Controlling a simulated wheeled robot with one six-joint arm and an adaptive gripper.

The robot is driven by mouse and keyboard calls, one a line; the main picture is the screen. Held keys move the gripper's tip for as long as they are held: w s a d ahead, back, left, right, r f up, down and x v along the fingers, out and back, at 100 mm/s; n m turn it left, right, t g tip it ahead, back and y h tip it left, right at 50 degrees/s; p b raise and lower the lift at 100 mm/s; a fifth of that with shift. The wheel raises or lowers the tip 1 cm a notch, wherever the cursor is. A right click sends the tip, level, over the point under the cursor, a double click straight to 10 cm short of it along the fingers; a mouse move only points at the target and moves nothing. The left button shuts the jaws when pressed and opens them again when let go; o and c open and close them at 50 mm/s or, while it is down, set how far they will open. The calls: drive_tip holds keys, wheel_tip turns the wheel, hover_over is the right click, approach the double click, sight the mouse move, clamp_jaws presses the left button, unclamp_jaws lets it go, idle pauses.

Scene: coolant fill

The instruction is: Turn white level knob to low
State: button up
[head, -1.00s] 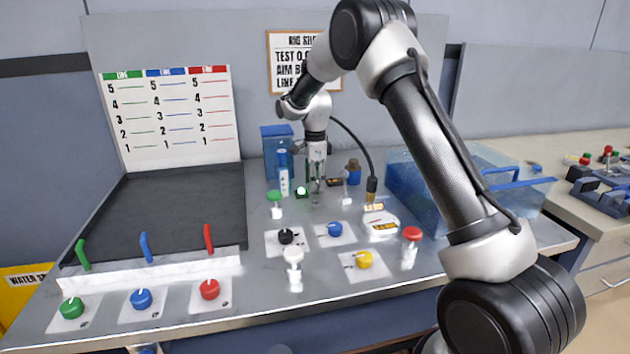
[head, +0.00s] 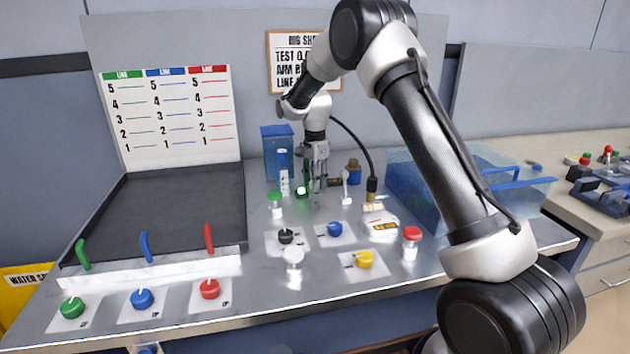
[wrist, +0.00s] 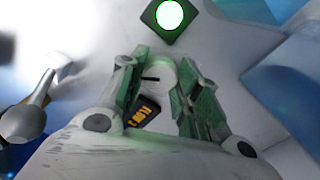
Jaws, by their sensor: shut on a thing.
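The white level knob (wrist: 160,76) shows in the wrist view as a pale round cap with a short dark mark. It sits between the two green-padded fingers of my gripper (wrist: 158,88), which is shut on it. In the head view my gripper (head: 316,186) points straight down at the back middle of the bench. The knob cannot be made out there, behind the fingers. The mark lies roughly crosswise in the wrist view; any low or high label is not readable.
A lit green indicator (wrist: 170,14) and a small orange display (wrist: 145,112) are close to the fingers. Beside my gripper stand a blue container (head: 278,150) and a hose end (head: 372,186). A clear blue tank (head: 420,195) is to the right. Several knobs and capped bottles stand in front.

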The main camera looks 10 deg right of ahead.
drive_tip(key=shift+n, duration=2.3)
drive_tip(key=o, duration=1.1)
drive_tip(key=shift+c, duration=0.2)
wheel_tip(320, 180, up, 12)
